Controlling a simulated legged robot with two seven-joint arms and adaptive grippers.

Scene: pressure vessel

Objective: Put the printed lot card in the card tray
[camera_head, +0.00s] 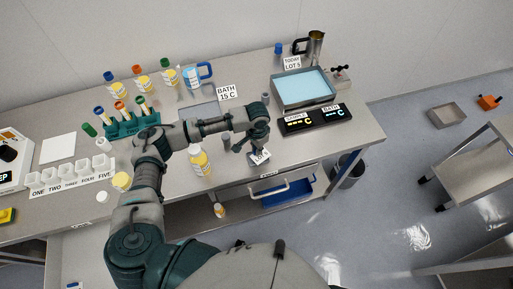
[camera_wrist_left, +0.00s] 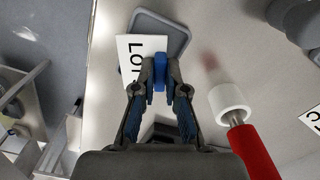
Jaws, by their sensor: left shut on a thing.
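The printed lot card is white with black lettering, "LOT" being readable in the left wrist view (camera_wrist_left: 129,48); in the head view the card (camera_head: 262,156) shows small at the front edge of the bench. My left gripper (camera_head: 257,147) is over it, at the end of the arm reaching from the left. In the left wrist view the left gripper (camera_wrist_left: 160,74) is shut with a blue piece between its fingertips, at the card's edge. A grey shallow tray with rounded corners (camera_wrist_left: 172,34) lies beyond and partly behind the card. My right gripper is not in view.
A white cylinder with a red handle (camera_wrist_left: 230,100) stands right of the gripper in the wrist view. A yellow-labelled bottle (camera_head: 199,161) stands left of the gripper. A black display (camera_head: 313,118) and a water bath (camera_head: 303,88) lie to the right. A blue drawer (camera_head: 288,193) hangs below.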

